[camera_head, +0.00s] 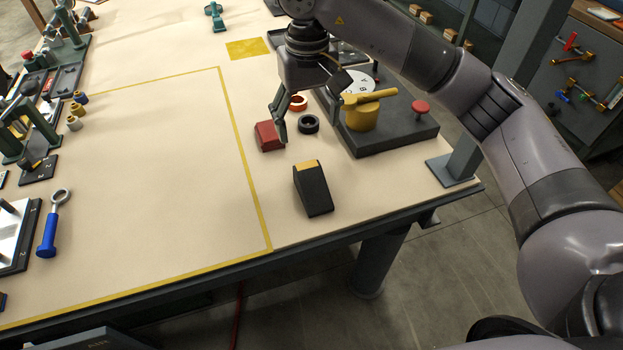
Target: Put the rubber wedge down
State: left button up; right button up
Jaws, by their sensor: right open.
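A black wedge with a yellow-tan patch at its top end, which looks like the rubber wedge (314,192), rests on the bench near its front edge, right of the yellow line. My right gripper (309,124) is beyond the wedge, pointing down, with its fingers apart. Nothing shows held in it, and it is clear of the wedge. One finger is in front of or beside a red block (266,136); I cannot tell if they touch. My left gripper is not in view.
A dark fixture plate (395,138) with a yellow handle (370,97) and red knob (421,107) stands to the right. A blue ring-ended tool (49,235) lies left. The yellow-outlined area (160,180) is mostly clear.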

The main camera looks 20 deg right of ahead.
aim_at(312, 179)
notch_tip(312, 179, down, 12)
jog(key=shift+s+r+p, duration=0.15)
jog(key=shift+r+p, duration=0.05)
jog(key=shift+p, duration=0.7)
jog(key=f, duration=0.1)
jog(key=f+p, duration=0.1)
jog(key=f, duration=0.2)
jog(key=shift+s+d+f+p, duration=0.2)
jog(key=shift+s+f+p, duration=0.1)
jog(key=shift+w+f, duration=0.1)
jog(key=shift+f, duration=0.35)
jog(key=c, duration=1.7)
jog(key=shift+o, duration=0.2)
jog(key=shift+r, duration=0.15)
